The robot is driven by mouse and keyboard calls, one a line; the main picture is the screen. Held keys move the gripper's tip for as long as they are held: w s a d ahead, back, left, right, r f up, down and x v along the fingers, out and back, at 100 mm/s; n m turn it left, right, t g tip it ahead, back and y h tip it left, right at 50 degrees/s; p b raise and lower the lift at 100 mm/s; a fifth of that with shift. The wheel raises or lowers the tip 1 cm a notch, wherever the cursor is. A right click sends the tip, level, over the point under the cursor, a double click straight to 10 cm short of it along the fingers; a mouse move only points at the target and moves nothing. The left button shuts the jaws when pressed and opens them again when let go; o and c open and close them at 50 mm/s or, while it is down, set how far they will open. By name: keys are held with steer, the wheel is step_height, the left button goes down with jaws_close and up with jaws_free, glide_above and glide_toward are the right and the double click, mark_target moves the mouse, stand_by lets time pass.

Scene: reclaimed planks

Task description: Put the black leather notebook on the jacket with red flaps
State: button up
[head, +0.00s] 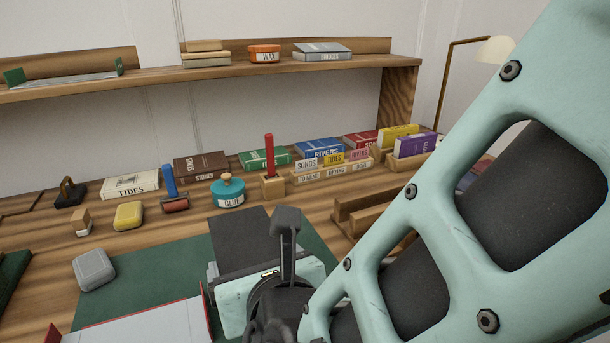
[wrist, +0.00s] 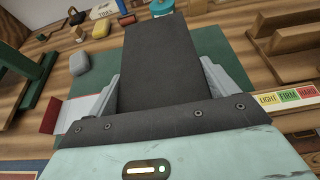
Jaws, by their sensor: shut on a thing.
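My gripper (wrist: 163,92) is shut on the black leather notebook (wrist: 160,50), which sticks out forward between the two fingers. In the head view the notebook (head: 243,240) shows beyond my gripper (head: 240,278), over the green mat. The jacket with red flaps (head: 150,325) lies at the bottom left of the head view, pale with red edges at its left and right, partly cut off by the frame. In the wrist view a red flap (wrist: 50,115) shows left of my gripper. The notebook is to the right of the jacket and apart from it in the picture.
The green mat (head: 90,318) lies under the jacket. A grey rounded block (head: 94,270) is at the mat's left. Behind stand a teal glue pot (head: 228,190), a roller (head: 172,190) and several books. A wooden rack (head: 365,215) is at the right.

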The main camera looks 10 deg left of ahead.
step_height(320, 180, down, 10)
steer(key=shift+f+b, duration=0.15)
steer(key=shift+b, duration=0.75)
steer(key=shift+f, duration=0.2)
steer(key=o, duration=0.9)
steer(key=shift+o, duration=0.2)
steer(key=shift+r, duration=0.2)
steer(key=shift+r, duration=0.1)
